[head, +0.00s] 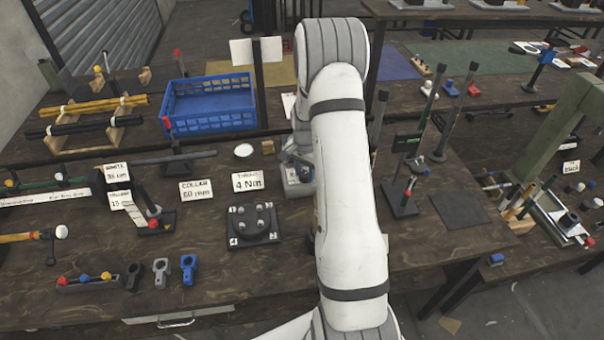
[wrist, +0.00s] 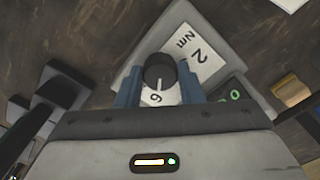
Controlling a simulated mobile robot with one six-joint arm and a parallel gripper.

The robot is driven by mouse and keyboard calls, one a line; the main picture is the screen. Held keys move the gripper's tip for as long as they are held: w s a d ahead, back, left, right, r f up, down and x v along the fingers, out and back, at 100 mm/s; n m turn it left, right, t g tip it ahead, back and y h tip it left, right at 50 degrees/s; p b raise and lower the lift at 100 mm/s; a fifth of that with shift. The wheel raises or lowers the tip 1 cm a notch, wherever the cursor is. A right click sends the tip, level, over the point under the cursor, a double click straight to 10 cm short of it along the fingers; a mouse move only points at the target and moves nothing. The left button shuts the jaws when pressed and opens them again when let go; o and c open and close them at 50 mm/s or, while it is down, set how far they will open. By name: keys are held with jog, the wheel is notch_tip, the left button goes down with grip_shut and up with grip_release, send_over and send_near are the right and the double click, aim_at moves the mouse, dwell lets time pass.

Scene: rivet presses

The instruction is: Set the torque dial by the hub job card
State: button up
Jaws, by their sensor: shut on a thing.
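In the wrist view, my gripper (wrist: 160,82) has its blue fingers closed on both sides of the black dial knob (wrist: 159,66). The knob's white line points down in the picture toward a "6" on the white dial face (wrist: 201,60), which also shows "2" and "Nm". Other marks are hidden. In the head view, the grey dial box (head: 297,176) shows partly beside my arm, which hides my gripper and the knob. No wording naming the hub is legible.
A "COLLAR 60 mm" card (head: 197,190) and a black plate with numbered corners (head: 253,224) are left of my arm. A blue crate (head: 210,105) stands behind. Upright posts (head: 405,185) stand on the right. Bare bench lies in front of the black plate.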

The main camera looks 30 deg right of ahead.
aim_at(304, 173)
jog(key=n+b, duration=0.2)
jog(key=n, duration=0.1)
jog(key=n+b, duration=0.1)
jog(key=n, duration=0.1)
jog(key=shift+w+d+r+b, duration=0.1)
jog(key=shift+w+b, duration=0.25)
jog(key=shift+b, duration=0.05)
jog(key=n+b, duration=0.2)
jog(key=n, duration=0.3)
jog(key=shift+r+n, duration=0.1)
jog(key=shift+n, duration=0.2)
jog(key=o, duration=0.9)
jog(key=shift+c, duration=0.2)
jog(key=shift+o, duration=0.7)
jog(key=shift+s, duration=0.1)
jog(key=shift+b, duration=0.3)
notch_tip(304, 173, up, 8)
jog(key=shift+f+b, duration=0.25)
jog(key=shift+b, duration=0.1)
